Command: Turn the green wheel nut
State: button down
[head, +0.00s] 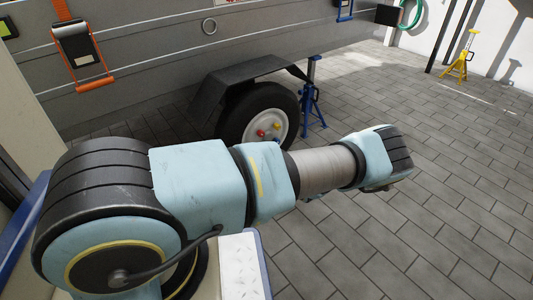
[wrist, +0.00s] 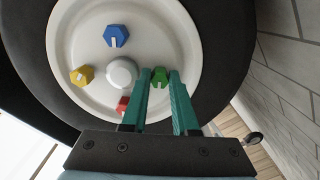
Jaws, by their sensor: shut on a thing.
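In the wrist view the green wheel nut (wrist: 160,78) sits on the white wheel (wrist: 185,30), right of the domed centre cap (wrist: 121,73). The teal fingers of my gripper (wrist: 160,74) stand on either side of the nut and are shut on it. The nut has a light line on its face. A blue nut (wrist: 116,36), a yellow nut (wrist: 81,76) and a red nut (wrist: 123,104) are around the cap; the left finger is close to the red one. In the head view the wheel (head: 270,150) is under a dark mudguard; I cannot make out the green nut there.
A blue stand (head: 312,105) is right of the wheel, under the grey trailer side (head: 150,60). An orange-handled latch (head: 80,50) hangs on that side. A yellow stand (head: 460,62) is farther back. The paved floor (head: 440,140) at the right is mostly free.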

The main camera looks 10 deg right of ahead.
dwell(0.4)
jog(key=c, duration=0.7)
grip_release()
jog(key=p+v, duration=0.3)
jog(key=v, duration=0.7)
jog(key=shift+s+d, duration=0.2)
jog(key=shift+s, duration=0.15)
